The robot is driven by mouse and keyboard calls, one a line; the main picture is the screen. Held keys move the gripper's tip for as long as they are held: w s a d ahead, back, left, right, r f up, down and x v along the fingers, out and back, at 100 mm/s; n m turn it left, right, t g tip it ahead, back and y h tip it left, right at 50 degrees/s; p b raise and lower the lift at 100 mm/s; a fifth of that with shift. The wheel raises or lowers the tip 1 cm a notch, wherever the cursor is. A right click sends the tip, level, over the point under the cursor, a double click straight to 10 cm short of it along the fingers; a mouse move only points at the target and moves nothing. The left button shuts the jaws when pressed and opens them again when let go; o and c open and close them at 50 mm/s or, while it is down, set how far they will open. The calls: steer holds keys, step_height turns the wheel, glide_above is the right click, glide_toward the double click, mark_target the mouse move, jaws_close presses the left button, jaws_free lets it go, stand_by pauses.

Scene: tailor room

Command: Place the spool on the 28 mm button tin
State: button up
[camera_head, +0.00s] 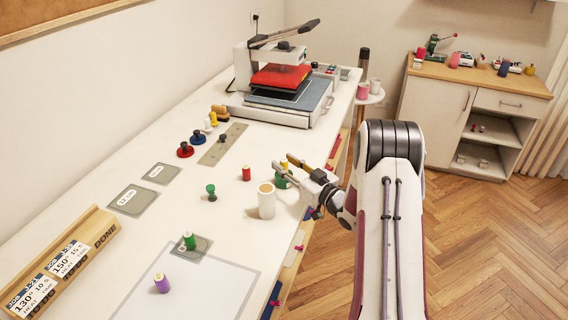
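Several spool-like items stand on the white table. A red spool (246,174) is upright left of my gripper. A green spool (189,241) stands on a small grey mat, and a purple spool (162,284) stands nearer the front. A white cylinder with a tan top (266,203) stands just left of my gripper; I cannot tell whether it is a tin. My gripper (282,161) is at the table's right edge, its fingers apart, over or beside a partly hidden green item (282,182). I cannot tell whether they grip it. No 28 mm label is readable.
A heat press (280,95) stands at the back. A green-handled item (211,191), red and blue knobs (191,144) and a grey plate (222,145) are on the table. A wooden sign rack (70,258) is at the left front. Clear table lies between them.

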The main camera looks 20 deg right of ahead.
steer(key=v, duration=1.1)
steer(key=shift+w+r, duration=0.1)
stand_by(0.4)
steer(key=shift+w+a+r+g+h, duration=0.15)
steer(key=shift+w+r+g+h, duration=0.2)
steer(key=shift+w+r, duration=0.25)
steer(key=s+a+r+m+g+h, duration=0.1)
steer(key=s+a+r+g+h, duration=0.2)
steer(key=r, duration=0.4)
steer(key=s+a+r+m+g+h, duration=0.1)
steer(key=s+a+r+g+h, duration=0.2)
steer(key=r, duration=0.4)
steer(key=s+a+g, duration=0.1)
steer(key=s+a, duration=0.4)
steer(key=s, duration=0.5)
steer(key=s+a+g+y, duration=0.1)
steer(key=s+a+g, duration=0.1)
steer(key=s+a, duration=0.3)
steer(key=s+a+m+g+y, duration=0.1)
steer(key=s+a, duration=0.4)
steer(key=s, duration=0.9)
steer(key=shift+s+a+f+g, duration=0.3)
steer(key=shift+s+g, duration=0.1)
steer(key=shift+g, duration=0.15)
